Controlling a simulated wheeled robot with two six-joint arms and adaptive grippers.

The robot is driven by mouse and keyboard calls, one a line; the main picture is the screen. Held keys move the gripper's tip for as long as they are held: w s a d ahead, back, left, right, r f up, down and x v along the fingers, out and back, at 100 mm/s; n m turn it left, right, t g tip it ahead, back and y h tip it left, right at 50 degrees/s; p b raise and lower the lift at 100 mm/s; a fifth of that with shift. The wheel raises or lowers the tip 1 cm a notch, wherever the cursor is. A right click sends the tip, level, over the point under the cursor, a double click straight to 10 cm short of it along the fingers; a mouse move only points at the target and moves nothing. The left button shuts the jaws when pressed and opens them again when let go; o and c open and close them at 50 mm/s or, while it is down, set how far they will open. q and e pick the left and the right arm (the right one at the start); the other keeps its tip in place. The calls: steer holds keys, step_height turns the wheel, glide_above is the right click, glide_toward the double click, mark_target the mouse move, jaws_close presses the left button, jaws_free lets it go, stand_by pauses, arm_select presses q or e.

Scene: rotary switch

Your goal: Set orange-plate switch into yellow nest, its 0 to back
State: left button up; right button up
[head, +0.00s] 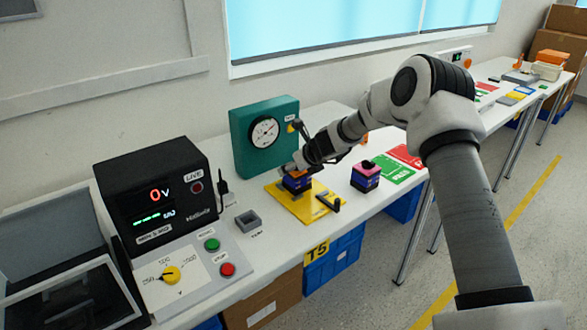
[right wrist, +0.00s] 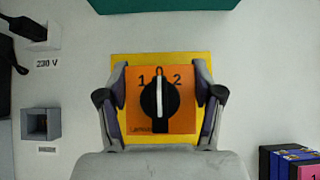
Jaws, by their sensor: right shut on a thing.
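The orange-plate switch (right wrist: 175,126) has a black knob and the marks 1, 0 and 2. In the right wrist view its 0 is at the top edge, on the side of the teal box. My right gripper (right wrist: 160,100) is shut on its left and right sides. In the head view the switch (head: 296,183) is upright over the yellow nest (head: 309,211), partly hidden by my gripper. The nest's yellow plate (right wrist: 160,60) shows around the switch from above. I cannot tell whether the switch is fully seated. My left gripper is out of view.
A teal gauge box (head: 245,147) stands right behind the nest. A black clamp lever (head: 330,203) is on the nest's right. A pink-plate switch (head: 366,177) stands farther right. A small grey socket (head: 248,222) and the black meter (head: 158,195) are on the left.

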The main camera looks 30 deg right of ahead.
steer(key=o, duration=1.4)
steer(key=shift+f, duration=0.15)
steer(key=shift+o, duration=0.2)
steer(key=shift+s+r+p, duration=0.1)
steer(key=shift+r+p, duration=0.25)
steer(key=shift+r, duration=0.1)
steer(key=p+v, duration=0.4)
steer(key=v, duration=0.7)
steer(key=shift+s, duration=0.25)
steer(key=shift+d, duration=0.1)
